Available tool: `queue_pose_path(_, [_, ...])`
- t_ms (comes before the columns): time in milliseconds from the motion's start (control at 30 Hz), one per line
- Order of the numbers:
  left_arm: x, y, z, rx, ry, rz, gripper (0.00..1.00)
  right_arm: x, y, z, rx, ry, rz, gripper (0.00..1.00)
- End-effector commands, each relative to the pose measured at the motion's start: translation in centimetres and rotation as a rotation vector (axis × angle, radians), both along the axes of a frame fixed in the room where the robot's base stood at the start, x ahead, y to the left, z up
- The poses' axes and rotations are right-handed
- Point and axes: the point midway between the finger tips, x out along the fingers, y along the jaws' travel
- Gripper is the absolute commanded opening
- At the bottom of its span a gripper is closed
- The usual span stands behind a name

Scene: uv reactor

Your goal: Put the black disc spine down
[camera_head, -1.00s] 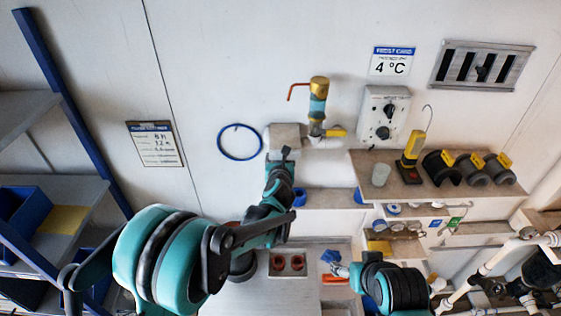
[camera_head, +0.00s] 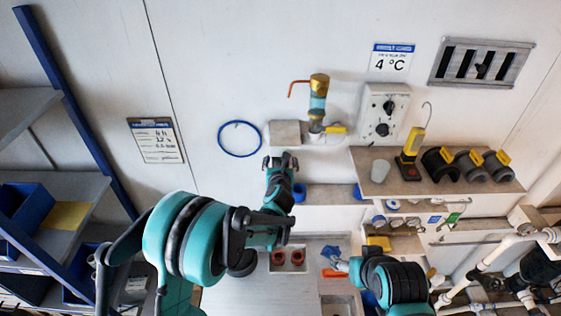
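I cannot pick out the black disc for certain. A dark rounded shape (camera_head: 242,263) shows below my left forearm, partly hidden by it, and I cannot tell whether it is a thing or part of my arm. My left gripper (camera_head: 280,160) points up in front of the back wall, below the grey wall block. Its fingertips look apart, with nothing visible between them. My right gripper (camera_head: 341,265) is low, near the blue crumpled thing (camera_head: 332,252) and the orange piece (camera_head: 334,273) on the bench. Its fingers are too small and covered to read.
A wall shelf (camera_head: 385,187) on the right holds a yellow-and-black tool (camera_head: 412,153) and several dark curved pieces with yellow tags (camera_head: 440,165). Two red rings (camera_head: 288,257) sit in a bench tray. White pipes (camera_head: 495,260) stand at right, blue-framed shelving (camera_head: 75,110) at left. The bench front (camera_head: 260,295) is clear.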

Motion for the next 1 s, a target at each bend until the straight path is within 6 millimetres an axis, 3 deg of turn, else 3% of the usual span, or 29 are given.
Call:
queue_pose_path(300, [-0.3,0.0,0.5,0.0,0.0,-0.001,0.69,0.0,0.0,0.4,0.0,0.0,0.0,0.71])
queue_pose_path(700, [-7.9,0.1,2.6,-0.001,0.0,-0.002,0.69,0.0,0.0,-1.5,0.0,0.0,0.0,0.71])
queue_pose_path(1000, [-11.2,0.1,3.7,0.001,0.0,-0.001,0.69,0.0,0.0,-2.0,0.0,0.0,0.0,0.71])
